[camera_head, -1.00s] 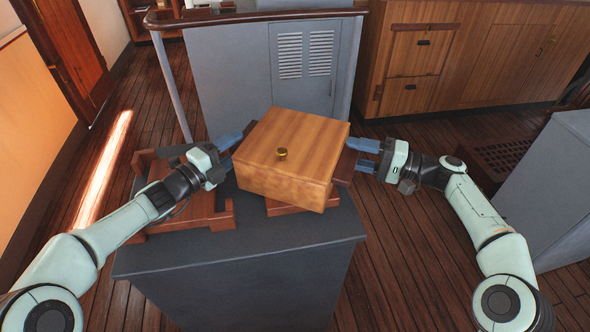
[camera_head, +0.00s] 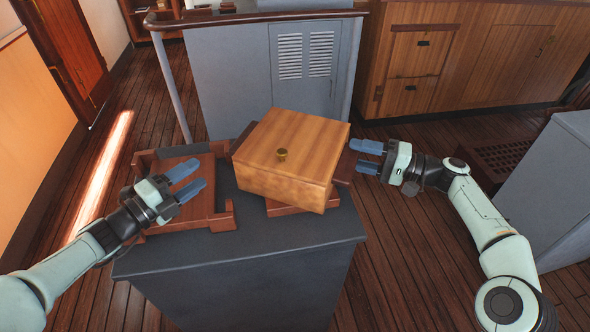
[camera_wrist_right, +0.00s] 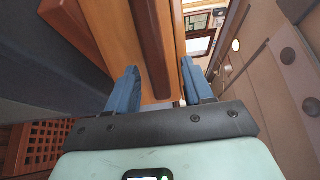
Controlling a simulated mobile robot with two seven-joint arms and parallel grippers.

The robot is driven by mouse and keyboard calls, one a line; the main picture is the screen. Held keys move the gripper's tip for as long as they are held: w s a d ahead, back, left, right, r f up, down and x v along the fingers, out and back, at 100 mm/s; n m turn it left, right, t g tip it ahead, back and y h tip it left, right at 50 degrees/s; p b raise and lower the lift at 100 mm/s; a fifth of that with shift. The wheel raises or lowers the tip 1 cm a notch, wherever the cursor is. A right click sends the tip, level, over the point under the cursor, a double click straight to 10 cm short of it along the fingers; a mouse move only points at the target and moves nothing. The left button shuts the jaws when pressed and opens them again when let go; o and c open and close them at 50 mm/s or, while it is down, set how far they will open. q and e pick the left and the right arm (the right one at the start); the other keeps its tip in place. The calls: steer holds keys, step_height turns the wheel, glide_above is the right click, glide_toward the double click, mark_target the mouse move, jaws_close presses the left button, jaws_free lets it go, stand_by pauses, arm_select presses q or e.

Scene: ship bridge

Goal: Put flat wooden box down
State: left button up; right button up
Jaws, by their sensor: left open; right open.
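The flat wooden box (camera_head: 290,160), light brown with a small brass knob on top, sits on a dark red-brown wooden tray (camera_head: 283,208) on the grey pedestal. It lies slightly turned and covers most of that tray. My left gripper (camera_head: 187,179) is open and empty, over the left tray and apart from the box. My right gripper (camera_head: 368,156) is open just right of the box, apart from it in the head view. In the right wrist view, the open fingers (camera_wrist_right: 160,90) have brown wooden edges beyond and between them; whether they touch is unclear.
A second red-brown wooden tray (camera_head: 185,196) stands empty on the left of the grey pedestal (camera_head: 245,270). A grey cabinet with vents (camera_head: 235,75) stands behind. Wooden cupboards (camera_head: 460,60) line the back right. Plank floor is free right of the pedestal.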

steer(key=v, duration=1.1)
steer(key=shift+d, duration=0.1)
